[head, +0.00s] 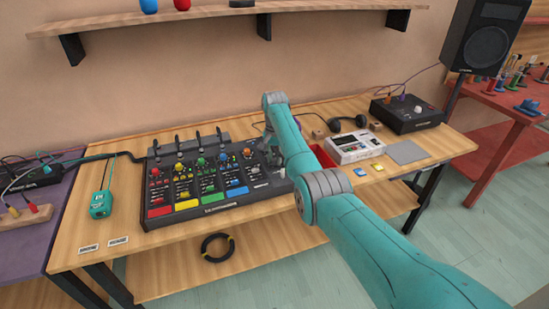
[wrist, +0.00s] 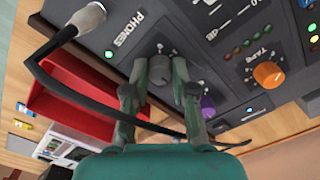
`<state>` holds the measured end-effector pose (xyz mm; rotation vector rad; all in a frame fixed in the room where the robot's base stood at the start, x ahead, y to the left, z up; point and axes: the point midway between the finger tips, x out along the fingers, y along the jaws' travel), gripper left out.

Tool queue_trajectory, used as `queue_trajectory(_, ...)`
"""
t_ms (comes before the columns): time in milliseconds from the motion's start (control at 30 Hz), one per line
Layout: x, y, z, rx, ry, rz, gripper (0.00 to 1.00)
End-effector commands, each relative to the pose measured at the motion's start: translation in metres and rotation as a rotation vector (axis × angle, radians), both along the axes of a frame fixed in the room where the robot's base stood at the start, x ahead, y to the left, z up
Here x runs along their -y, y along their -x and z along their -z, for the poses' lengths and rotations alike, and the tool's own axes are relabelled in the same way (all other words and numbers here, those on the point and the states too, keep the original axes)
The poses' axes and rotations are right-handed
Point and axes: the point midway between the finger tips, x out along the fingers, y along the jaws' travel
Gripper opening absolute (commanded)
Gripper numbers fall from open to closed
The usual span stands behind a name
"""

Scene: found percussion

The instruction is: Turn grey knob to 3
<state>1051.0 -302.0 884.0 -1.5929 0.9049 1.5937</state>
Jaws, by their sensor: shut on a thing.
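The grey knob (wrist: 159,80) sits on a dark panel near the printed word PHONES in the wrist view. My gripper (wrist: 160,66) has one finger on each side of it and is shut on it. The fingers hide the knob's sides, and I cannot read its setting or any scale numbers around it. In the head view the dark mixer (head: 218,209) with coloured knobs and pads stands on the wooden table. My arm reaches over its right end and hides the grey knob and most of my gripper there.
In the wrist view a black cable runs from a plug (wrist: 88,17) close beside my gripper. An orange knob (wrist: 268,74) and a purple knob (wrist: 207,106) are nearby. A red tray (wrist: 75,98) lies beside the mixer. A white device (head: 356,148) stands farther right.

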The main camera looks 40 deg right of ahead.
Motion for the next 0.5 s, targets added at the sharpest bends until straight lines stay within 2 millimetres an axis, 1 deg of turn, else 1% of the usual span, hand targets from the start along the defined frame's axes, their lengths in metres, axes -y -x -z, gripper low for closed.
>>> queue_trajectory(500, 0.0002, -0.0005, -0.0006, 0.002, 0.001, 0.033, 0.00)
